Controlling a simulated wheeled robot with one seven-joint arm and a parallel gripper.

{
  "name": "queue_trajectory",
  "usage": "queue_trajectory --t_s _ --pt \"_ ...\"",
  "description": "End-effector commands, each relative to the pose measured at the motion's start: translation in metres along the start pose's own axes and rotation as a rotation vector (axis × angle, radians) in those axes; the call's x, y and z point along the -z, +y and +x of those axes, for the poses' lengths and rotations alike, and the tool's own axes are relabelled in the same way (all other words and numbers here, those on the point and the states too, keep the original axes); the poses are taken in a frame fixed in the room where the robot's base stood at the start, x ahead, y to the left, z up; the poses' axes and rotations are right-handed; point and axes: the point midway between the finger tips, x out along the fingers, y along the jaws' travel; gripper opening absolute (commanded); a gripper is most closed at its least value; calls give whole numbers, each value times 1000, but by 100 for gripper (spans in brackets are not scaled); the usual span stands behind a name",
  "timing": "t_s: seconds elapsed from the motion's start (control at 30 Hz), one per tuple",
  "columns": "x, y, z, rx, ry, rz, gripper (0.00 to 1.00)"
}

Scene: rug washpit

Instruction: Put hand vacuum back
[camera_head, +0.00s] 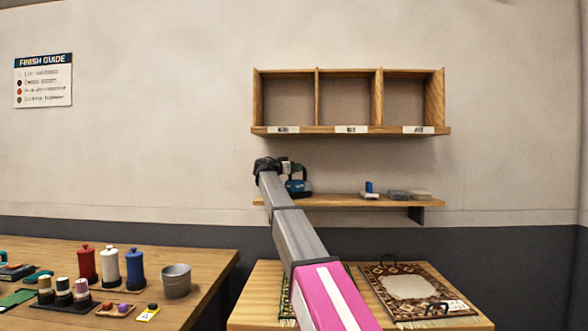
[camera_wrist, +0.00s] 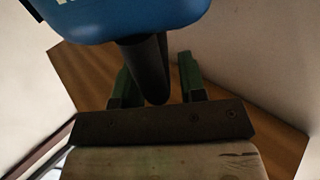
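The hand vacuum (camera_head: 298,187) has a blue body and stands at the left end of the wall shelf (camera_head: 345,201). In the wrist view its blue body (camera_wrist: 120,18) fills the top, with a black handle-like part (camera_wrist: 148,70) hanging below. My gripper (camera_head: 284,168) is at the vacuum, above the shelf's left end. In the wrist view the green fingers of my gripper (camera_wrist: 157,82) stand apart on either side of the black part. A gap shows on the right side; contact on the left is hidden. My wrist hides part of the vacuum in the head view.
A three-compartment wooden cubby (camera_head: 350,130) with labels hangs empty above the shelf. A blue-and-white item (camera_head: 370,190) and grey and tan blocks (camera_head: 408,195) sit on the shelf's right part. A rug (camera_head: 410,287) lies below; a left table (camera_head: 200,262) holds bottles and a bucket.

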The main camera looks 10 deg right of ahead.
Motion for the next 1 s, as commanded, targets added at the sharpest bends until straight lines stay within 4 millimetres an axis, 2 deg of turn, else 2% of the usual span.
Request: queue_trajectory --t_s 0.33,0.43,0.57,0.8,1.0 --pt "2 0 0 0 0 0 44" --pt "2 0 -8 1 0 0 44" --pt "2 1 -28 2 0 0 44" --pt "1 1 -78 2 1 -1 44" --pt "2 0 -107 1 0 0 44"
